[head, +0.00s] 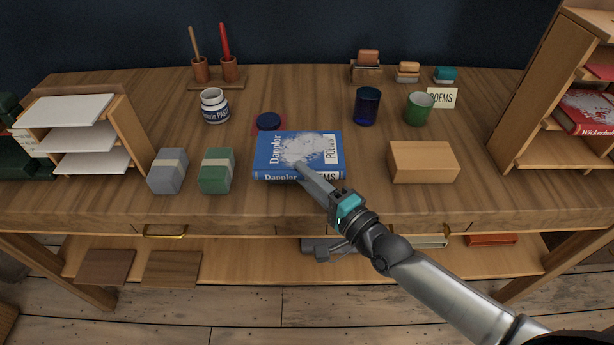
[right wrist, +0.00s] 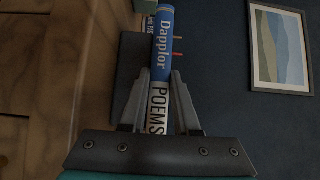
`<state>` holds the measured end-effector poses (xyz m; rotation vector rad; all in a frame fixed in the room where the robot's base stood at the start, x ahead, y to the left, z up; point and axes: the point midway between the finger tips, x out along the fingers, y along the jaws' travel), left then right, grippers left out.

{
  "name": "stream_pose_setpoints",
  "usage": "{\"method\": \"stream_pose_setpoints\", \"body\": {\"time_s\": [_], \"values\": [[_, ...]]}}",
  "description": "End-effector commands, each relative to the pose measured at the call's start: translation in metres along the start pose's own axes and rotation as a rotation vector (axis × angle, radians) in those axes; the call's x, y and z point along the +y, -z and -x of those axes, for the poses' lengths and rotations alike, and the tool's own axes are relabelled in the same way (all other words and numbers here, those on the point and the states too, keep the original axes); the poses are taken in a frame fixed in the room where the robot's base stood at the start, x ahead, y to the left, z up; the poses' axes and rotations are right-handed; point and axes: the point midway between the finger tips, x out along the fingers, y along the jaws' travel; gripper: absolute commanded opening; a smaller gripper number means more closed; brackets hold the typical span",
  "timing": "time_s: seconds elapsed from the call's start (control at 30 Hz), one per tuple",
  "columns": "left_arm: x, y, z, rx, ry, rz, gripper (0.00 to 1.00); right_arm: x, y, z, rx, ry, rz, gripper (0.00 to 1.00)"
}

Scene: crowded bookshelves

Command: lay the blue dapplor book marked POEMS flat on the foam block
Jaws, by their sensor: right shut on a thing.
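The blue Dapplor book (head: 285,152) marked POEMS lies about level, cover up, over the front middle of the table, its spine toward me. My right gripper (head: 302,172) is shut on the book at its spine side. In the right wrist view, the book's spine (right wrist: 161,50) is between the two fingers (right wrist: 158,98). A dark grey block (right wrist: 130,62), likely the foam block, is directly below the book there. I cannot tell whether the two touch. The book hides this block in the head view. My left gripper is not in view.
A green block (head: 217,170) and a grey block (head: 168,170) stand left of the book. A tan box (head: 423,162) stands to the right. Behind are a dark blue round thing (head: 268,121), a blue cup (head: 367,105) and a green cup (head: 418,108). Shelves flank the table.

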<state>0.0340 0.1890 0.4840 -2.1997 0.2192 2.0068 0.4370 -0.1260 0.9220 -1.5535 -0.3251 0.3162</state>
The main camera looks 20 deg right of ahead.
Motion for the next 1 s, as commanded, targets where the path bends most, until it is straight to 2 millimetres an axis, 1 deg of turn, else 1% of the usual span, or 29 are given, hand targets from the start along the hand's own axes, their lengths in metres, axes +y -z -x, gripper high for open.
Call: {"method": "stream_pose_setpoints", "body": {"time_s": [0.03,0.27,0.5,0.63,0.77,1.0], "values": [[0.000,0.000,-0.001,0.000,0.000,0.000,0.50,0.001,0.000,0.000,0.000,0.000,0.000,0.33],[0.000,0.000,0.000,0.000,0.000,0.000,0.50,0.001,0.000,0.000,0.000,-0.001,0.000,0.59],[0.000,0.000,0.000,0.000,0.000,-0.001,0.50,0.000,0.000,0.000,0.000,-0.001,0.000,0.60],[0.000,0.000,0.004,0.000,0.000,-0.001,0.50,-0.005,0.000,0.000,0.000,-0.001,0.000,0.60],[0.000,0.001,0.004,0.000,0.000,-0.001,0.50,-0.002,0.000,0.017,0.000,-0.005,0.000,0.60],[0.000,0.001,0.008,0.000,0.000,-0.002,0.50,-0.002,0.000,0.060,-0.002,-0.006,0.002,0.60]]}}
